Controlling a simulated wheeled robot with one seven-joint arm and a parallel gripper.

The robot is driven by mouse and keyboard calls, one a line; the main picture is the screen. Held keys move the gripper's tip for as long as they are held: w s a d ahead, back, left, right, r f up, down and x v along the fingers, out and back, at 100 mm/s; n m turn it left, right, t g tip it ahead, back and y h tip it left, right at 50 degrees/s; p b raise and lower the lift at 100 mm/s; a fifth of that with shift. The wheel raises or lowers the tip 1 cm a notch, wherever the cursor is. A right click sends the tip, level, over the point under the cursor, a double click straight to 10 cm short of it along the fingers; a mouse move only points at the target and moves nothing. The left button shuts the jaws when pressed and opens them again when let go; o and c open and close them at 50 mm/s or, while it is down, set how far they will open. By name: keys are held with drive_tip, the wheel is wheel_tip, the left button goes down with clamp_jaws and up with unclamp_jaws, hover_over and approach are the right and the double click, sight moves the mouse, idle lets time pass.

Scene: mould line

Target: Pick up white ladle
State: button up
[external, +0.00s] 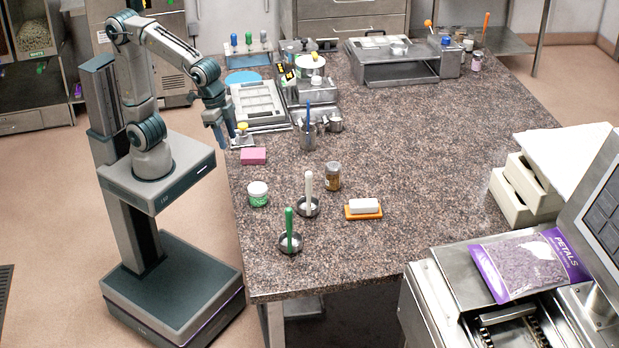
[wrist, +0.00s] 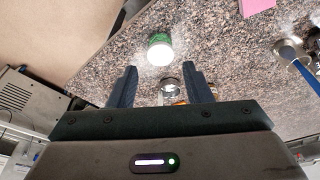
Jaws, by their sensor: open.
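The white ladle (external: 308,187) stands on the granite counter, its white handle upright and its dark metal bowl resting on the top. A similar ladle with a green handle (external: 289,226) stands in front of it, to the left. My gripper (external: 222,142) is at the counter's left edge, well to the left of and behind the white ladle, open and empty. In the wrist view, the gripper (wrist: 162,80) shows its two fingers spread apart. A small metal bowl (wrist: 172,83) is partly visible beyond them; I cannot tell which ladle it belongs to.
A green-labelled jar (external: 258,194) stands left of the white ladle, a brown jar (external: 333,177) behind it to the right. A white block on an orange tray (external: 364,215) is to the right. A pink block (external: 253,156) lies near my gripper. The counter's middle is clear.

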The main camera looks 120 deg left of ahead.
drive_tip(key=w+a+r+n+p, duration=0.1)
drive_tip(key=w+r+n+p, duration=0.3)
drive_tip(key=w, duration=1)
drive_tip(key=n+y, duration=0.1)
drive_tip(key=y, duration=0.1)
approach(311, 183)
drive_tip(key=f, duration=0.1)
drive_tip(key=a+f, duration=0.1)
drive_tip(key=f, duration=0.1)
drive_tip(key=w+a+f, duration=0.1)
drive_tip(key=f, duration=0.1)
drive_tip(key=shift+w+a, duration=0.1)
drive_tip(key=shift+a, duration=0.15)
drive_tip(key=shift+s+d+p+x, duration=0.15)
drive_tip(key=shift+p+x, duration=0.1)
drive_tip(key=shift+x, duration=0.6)
drive_tip(key=shift+s+d+p+x, duration=0.15)
drive_tip(key=shift+p+x, duration=0.15)
drive_tip(key=shift+x, duration=0.55)
drive_tip(key=shift+w+d+p+x, duration=0.15)
drive_tip(key=shift+p+x, duration=0.1)
drive_tip(key=shift+x, duration=0.6)
drive_tip(key=shift+s+f, duration=0.1)
clamp_jaws()
